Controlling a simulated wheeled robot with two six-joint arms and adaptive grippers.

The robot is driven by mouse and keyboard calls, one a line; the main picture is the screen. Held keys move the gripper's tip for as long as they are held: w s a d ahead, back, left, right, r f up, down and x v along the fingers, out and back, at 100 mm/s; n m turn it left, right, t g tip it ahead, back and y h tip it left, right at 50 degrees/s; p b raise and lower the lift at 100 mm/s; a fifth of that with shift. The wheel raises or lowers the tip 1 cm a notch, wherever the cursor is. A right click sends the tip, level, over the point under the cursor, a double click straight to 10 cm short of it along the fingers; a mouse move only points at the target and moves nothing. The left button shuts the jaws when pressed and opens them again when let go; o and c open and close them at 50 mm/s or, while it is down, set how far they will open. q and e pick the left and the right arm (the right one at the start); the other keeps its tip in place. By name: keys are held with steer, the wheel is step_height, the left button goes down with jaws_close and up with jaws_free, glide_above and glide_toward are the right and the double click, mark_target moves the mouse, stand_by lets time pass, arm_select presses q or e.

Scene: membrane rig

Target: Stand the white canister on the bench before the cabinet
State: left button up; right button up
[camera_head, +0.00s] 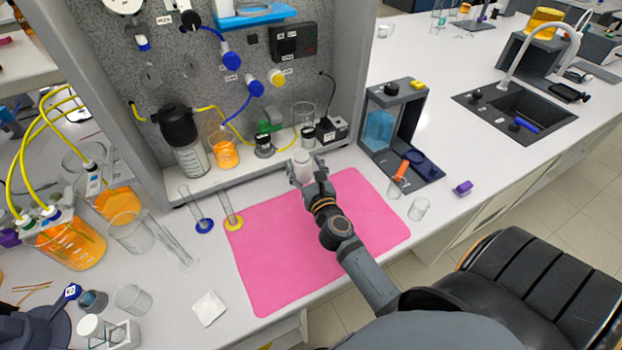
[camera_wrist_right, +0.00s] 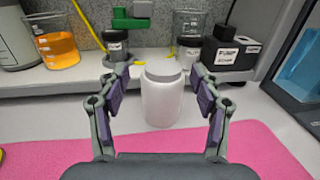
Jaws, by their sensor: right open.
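The white canister (camera_wrist_right: 163,100) stands upright on the white bench, just beyond the pink mat and before the cabinet's ledge. In the head view the white canister (camera_head: 301,159) shows partly behind my right gripper (camera_head: 305,173). In the right wrist view my right gripper (camera_wrist_right: 160,84) is open, with a finger on either side of the canister and a visible gap on both sides. The grey speckled cabinet (camera_head: 165,110) rises behind the canister. My left gripper is not in view.
The pink mat (camera_head: 262,262) lies under my right arm. Two glass cylinders with a blue base (camera_head: 204,226) and yellow base (camera_head: 234,223) stand left of the canister. A dark rack (camera_head: 404,125) stands right. Jars and a black box (camera_wrist_right: 231,52) sit on the ledge behind.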

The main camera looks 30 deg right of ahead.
steer(key=b+v, duration=0.2)
steer(key=v, duration=0.5)
steer(key=shift+s+f, duration=0.15)
steer(key=shift+s, duration=0.5)
steer(key=shift+r, duration=0.2)
